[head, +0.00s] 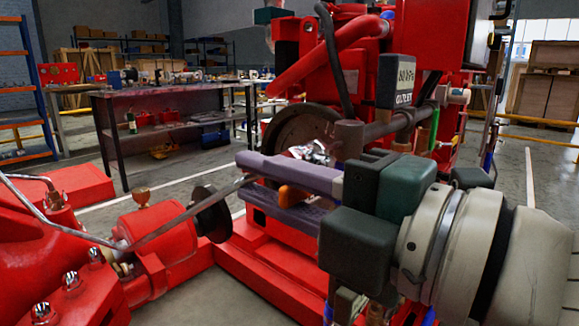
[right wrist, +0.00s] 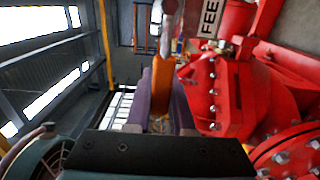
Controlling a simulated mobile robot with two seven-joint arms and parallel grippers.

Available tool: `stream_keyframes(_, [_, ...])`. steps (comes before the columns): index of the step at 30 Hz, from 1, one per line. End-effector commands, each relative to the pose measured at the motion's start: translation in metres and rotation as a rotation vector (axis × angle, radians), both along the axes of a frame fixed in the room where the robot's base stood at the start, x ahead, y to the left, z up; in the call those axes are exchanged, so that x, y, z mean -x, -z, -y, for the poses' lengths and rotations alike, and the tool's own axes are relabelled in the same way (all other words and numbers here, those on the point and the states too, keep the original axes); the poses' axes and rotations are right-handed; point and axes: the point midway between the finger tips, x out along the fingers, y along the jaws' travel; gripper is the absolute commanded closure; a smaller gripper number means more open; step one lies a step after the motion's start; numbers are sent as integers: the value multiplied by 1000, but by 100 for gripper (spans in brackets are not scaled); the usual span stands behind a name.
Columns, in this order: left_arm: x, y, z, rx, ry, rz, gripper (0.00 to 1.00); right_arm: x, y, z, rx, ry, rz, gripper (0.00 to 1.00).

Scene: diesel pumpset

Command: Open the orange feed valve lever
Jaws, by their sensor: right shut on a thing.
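The orange feed valve lever (head: 292,196) shows between the two purple fingers of my right gripper (head: 246,178) in the head view. The gripper comes in from the right, with its fingers pointing left. In the right wrist view the orange lever (right wrist: 160,84) stands between the fingers (right wrist: 160,100), with its grey metal end above. The fingers are closed around it. A "FEED" tag (right wrist: 208,22), partly cut off, hangs beside the lever. The valve body is mostly hidden behind my gripper in the head view. My left gripper is not seen.
A thin metal pipe (head: 195,212) runs close to the fingertips. Red pump parts (head: 165,235) lie at the lower left. An "OUTLET" tag (head: 403,82) and a grey pipe (head: 395,124) are above my gripper. A workbench (head: 170,93) stands behind, with open floor before it.

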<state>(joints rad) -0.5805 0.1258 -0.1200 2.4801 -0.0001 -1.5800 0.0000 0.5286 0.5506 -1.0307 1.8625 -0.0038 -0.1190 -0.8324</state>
Motion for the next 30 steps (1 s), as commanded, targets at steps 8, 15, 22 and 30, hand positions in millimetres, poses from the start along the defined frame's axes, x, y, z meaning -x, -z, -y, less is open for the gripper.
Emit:
stream_keyframes(8, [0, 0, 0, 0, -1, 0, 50, 0, 3, 0, 16, 1, 19, 100])
stream_keyframes(15, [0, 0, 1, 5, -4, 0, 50, 0, 3, 0, 19, 2, 19, 100])
stream_keyframes(22, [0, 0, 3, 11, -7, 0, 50, 0, 3, 0, 17, 2, 18, 58])
stream_keyframes(30, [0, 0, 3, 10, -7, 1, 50, 0, 2, 0, 14, 1, 18, 49])
